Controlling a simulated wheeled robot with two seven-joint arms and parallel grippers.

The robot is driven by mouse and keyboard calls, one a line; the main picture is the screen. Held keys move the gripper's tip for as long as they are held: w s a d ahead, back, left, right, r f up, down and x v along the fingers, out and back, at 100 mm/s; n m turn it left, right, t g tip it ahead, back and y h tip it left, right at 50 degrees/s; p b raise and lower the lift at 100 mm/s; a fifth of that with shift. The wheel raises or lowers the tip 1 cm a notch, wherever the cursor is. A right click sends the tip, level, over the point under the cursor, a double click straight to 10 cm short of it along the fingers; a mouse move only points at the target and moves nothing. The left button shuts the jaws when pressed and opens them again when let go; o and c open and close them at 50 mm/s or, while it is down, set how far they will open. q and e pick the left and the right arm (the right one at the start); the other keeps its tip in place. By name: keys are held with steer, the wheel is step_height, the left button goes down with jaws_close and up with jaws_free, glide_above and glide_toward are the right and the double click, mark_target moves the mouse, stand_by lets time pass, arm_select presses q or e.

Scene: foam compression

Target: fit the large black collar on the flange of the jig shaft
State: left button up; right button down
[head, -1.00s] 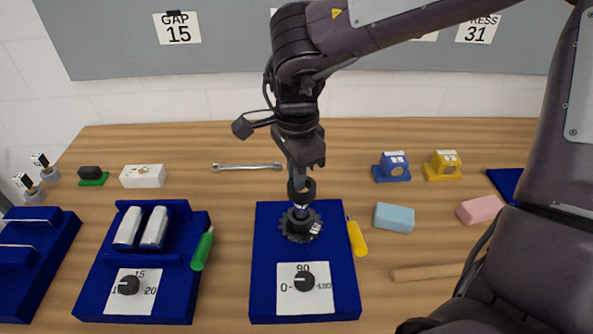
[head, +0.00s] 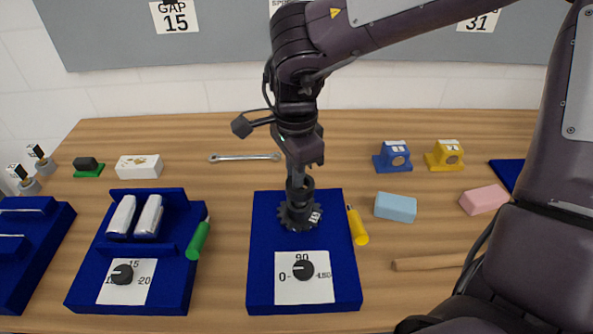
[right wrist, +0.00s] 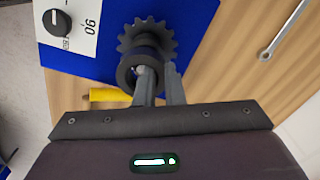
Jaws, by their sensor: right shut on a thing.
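The large black collar (head: 300,184) is a short dark ring at the top of the jig shaft. My right gripper (head: 297,172) points down and is shut on the collar's wall. In the right wrist view the two fingers (right wrist: 160,88) pinch the collar (right wrist: 128,75), and a pale bit shows inside its hole. Just below it is a dark toothed gear (head: 290,219), also in the wrist view (right wrist: 150,30), on the blue jig base (head: 267,240). The collar lines up with the shaft; whether it touches the flange is hidden. My left gripper is not in view.
A dial on a 0-90-180 card (head: 303,271) sits at the front of the jig. A yellow-handled screwdriver (head: 357,226) lies close to its right, a green-handled one (head: 198,241) to its left. A light blue block (head: 395,207) and a wrench (head: 244,158) lie nearby.

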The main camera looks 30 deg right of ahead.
steer(key=shift+s+f, duration=0.4)
steer(key=shift+f, duration=0.2)
steer(key=c, duration=1.6)
jaws_free()
steer(key=shift+o, duration=0.7)
steer(key=shift+w+f, duration=0.15)
steer(key=shift+w, duration=0.05)
steer(key=r, duration=0.8)
steer(key=shift+w+r, duration=0.3)
steer(key=shift+r, duration=0.05)
steer(key=shift+w+r, duration=0.2)
steer(key=shift+r, duration=0.1)
steer(key=shift+d, duration=0.1)
